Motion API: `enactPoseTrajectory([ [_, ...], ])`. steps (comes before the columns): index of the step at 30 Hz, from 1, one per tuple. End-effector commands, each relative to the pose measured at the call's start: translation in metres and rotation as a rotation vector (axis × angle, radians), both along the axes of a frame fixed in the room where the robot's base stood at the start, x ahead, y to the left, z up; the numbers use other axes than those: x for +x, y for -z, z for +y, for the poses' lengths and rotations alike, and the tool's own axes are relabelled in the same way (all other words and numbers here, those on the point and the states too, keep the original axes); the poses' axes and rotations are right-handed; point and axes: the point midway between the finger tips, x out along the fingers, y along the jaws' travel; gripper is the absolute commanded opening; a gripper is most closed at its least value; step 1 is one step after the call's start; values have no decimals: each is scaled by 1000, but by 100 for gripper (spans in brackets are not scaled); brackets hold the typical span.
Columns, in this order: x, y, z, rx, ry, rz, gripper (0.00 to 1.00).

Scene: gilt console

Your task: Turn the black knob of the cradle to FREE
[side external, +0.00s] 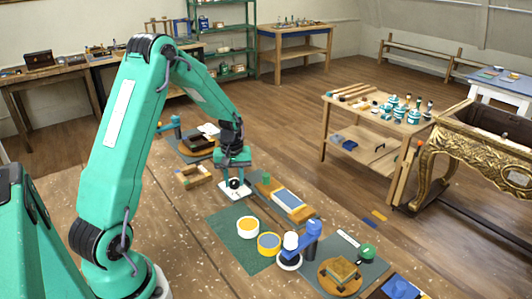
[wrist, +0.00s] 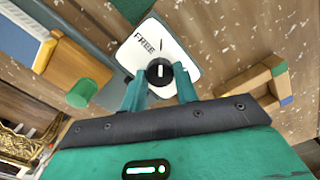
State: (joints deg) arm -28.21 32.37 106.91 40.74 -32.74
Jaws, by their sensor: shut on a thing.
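The black knob (wrist: 160,73) sits on a white plate (wrist: 185,50) printed with the word FREE. A white line on the knob runs roughly up and down in the wrist view, towards a short dark tick above it. FREE is printed to the upper left of the knob. My gripper (wrist: 161,88) has its two teal fingers on either side of the knob, shut on it. In the side external view my gripper (side external: 234,172) points down over the white plate (side external: 236,194), and the knob is small and partly hidden there.
A wooden block with a green cylinder (wrist: 91,94) stands left of the plate in the wrist view, and a wooden tray (wrist: 252,88) stands right. In the side external view, a green mat (side external: 228,240) and round tubs (side external: 248,227) lie nearer the camera.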

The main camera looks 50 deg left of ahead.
Motion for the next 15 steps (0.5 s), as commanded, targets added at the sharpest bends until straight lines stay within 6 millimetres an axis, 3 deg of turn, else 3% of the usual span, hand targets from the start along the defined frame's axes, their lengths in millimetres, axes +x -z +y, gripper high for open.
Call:
enactPoseTrajectory([
  [5, 0, -1, 0, 0, -1, 0, 7],
  [6, 0, -1, 0, 0, -1, 0, 32],
  [9, 0, -1, 0, 0, 0, 0, 51],
  [15, 0, 0, 0, 0, 1, 0, 52],
])
